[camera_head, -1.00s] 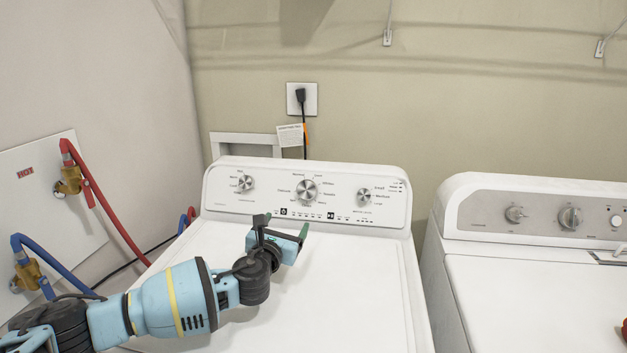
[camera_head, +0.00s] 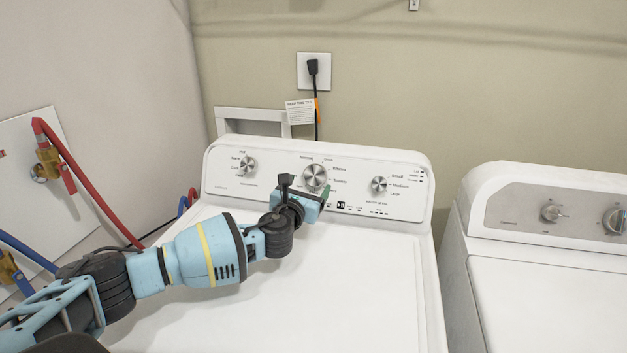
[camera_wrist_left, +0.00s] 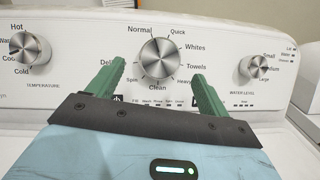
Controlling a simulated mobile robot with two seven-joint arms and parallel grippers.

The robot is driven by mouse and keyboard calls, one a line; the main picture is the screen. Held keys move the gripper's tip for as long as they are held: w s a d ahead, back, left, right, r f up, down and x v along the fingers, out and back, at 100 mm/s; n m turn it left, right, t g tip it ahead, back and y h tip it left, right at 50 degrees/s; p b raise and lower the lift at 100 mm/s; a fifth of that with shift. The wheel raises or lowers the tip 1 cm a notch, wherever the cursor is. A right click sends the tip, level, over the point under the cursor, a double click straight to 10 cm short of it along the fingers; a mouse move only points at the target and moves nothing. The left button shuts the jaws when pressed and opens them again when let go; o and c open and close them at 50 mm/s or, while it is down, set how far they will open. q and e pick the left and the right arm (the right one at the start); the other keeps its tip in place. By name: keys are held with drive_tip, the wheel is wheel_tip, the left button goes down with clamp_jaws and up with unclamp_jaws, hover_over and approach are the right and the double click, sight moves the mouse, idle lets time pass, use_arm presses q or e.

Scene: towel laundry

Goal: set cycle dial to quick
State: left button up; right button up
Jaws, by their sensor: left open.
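The cycle dial (camera_head: 314,178) is the silver middle knob on the washer's white control panel (camera_head: 225,180). In the left wrist view the cycle dial (camera_wrist_left: 160,57) is ringed by labels such as Normal, Quick, Whites, Towels and Clean. My left gripper (camera_head: 308,190) is just in front of and below the dial. In the left wrist view its two green fingers (camera_wrist_left: 153,85) are spread apart and empty, one to each side below the dial. I cannot tell whether either touches it. My right gripper is not in view.
The temperature knob (camera_head: 247,167) is left of the dial, and the water level knob (camera_head: 380,184) is right. A second machine (camera_head: 550,290) stands at the right. Red and blue hoses (camera_head: 88,184) run along the left wall.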

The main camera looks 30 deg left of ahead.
sight(314, 176)
use_arm(q)
drive_tip(key=w, duration=0.3)
drive_tip(key=shift+w+a+f+b, duration=0.15)
drive_tip(key=shift+w+a+b, duration=0.05)
drive_tip(key=shift+a+b, duration=0.1)
drive_tip(key=shift+w+a, duration=0.1)
drive_tip(key=shift+w, duration=0.5)
drive_tip(key=c, duration=0.9)
drive_tip(key=shift+c, duration=0.4)
drive_tip(key=shift+r, duration=0.2)
